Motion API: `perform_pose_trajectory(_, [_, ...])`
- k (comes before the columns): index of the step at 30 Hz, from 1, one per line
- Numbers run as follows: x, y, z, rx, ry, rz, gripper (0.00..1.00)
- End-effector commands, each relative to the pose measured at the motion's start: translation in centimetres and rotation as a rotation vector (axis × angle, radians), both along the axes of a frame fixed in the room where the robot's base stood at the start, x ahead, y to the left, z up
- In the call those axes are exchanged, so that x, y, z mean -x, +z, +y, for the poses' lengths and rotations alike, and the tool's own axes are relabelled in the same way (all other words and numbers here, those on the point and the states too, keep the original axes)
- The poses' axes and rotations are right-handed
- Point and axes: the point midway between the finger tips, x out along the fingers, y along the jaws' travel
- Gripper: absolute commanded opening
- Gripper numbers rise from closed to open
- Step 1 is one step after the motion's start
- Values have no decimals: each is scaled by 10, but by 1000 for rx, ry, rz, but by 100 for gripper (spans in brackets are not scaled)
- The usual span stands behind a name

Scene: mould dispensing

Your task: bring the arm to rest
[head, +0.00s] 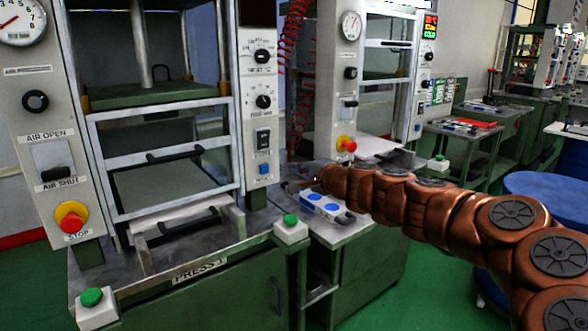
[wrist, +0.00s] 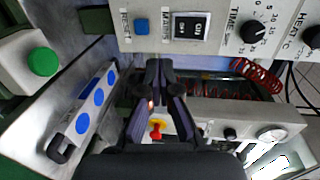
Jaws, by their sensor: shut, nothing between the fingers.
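My copper-coloured arm reaches in from the right in the head view. My gripper (head: 310,183) is at its far end, small and dark, over the table beside the press. In the wrist view my gripper (wrist: 158,68) is shut, with its dark fingertips together and nothing visible between them. The fingertips show just below the press control panel (wrist: 180,25) in that view, and I cannot tell the exact gap to it.
A white block with blue dots (head: 328,208) lies on the table below my gripper. A box with a green button (head: 290,229) stands at the front press's corner. A second press (head: 350,90) stands behind. A blue round drum (head: 545,186) is at right.

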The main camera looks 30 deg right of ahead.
Motion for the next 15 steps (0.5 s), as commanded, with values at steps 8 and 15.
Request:
perform_pose_trajectory(8, [0,0,3,4,7,1,0])
perform_pose_trajectory(15, [3,1,86,131,204,34,0])
